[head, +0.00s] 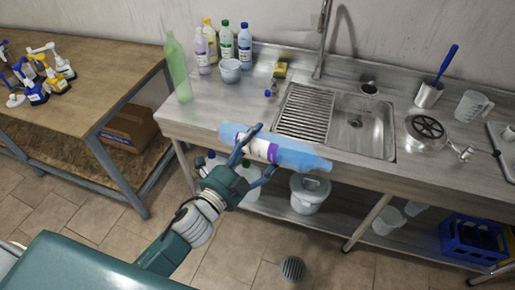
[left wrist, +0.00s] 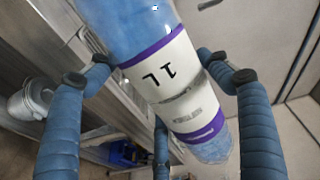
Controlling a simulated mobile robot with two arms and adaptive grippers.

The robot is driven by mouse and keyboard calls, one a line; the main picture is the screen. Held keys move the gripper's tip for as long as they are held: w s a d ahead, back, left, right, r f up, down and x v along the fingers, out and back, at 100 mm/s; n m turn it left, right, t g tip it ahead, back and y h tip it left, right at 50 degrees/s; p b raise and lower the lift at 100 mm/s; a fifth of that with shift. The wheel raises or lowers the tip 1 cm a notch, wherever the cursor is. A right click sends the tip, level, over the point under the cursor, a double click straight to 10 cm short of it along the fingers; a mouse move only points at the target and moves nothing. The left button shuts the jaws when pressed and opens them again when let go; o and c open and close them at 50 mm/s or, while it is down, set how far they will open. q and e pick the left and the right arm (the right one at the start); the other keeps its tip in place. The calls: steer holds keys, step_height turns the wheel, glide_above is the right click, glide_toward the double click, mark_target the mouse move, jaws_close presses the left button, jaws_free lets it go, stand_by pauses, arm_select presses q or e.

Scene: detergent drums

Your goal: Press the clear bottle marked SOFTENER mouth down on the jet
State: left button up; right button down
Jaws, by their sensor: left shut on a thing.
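A clear, bluish bottle (head: 300,156) with a white and purple label is held in the air in front of the counter edge, lying nearly level. My left gripper (head: 261,150) is shut around its middle. In the left wrist view the bottle (left wrist: 168,75) sits between the fingers of the left gripper (left wrist: 158,80); "1 L" is readable, the smaller print is not. I cannot tell which end is the mouth. A round rinser with a black spoked top (head: 427,127), seemingly the jet, is set in the counter right of the sink. My right gripper is not in view.
The sink (head: 375,145) and ribbed drainer (head: 304,112) lie between bottle and rinser, with a tall tap (head: 322,40) behind. A green bottle (head: 178,68) stands at the counter's left end. A brush holder (head: 428,95) and jug (head: 473,106) stand behind the rinser.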

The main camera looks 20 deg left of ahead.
arm_select(q)
steer(key=shift+w+m, duration=0.3)
steer(key=shift+m, duration=0.8)
steer(key=shift+s, duration=0.1)
steer(key=m, duration=0.4)
steer(key=shift+m, duration=0.4)
steer(key=m, duration=0.4)
steer(key=shift+m+p, duration=0.3)
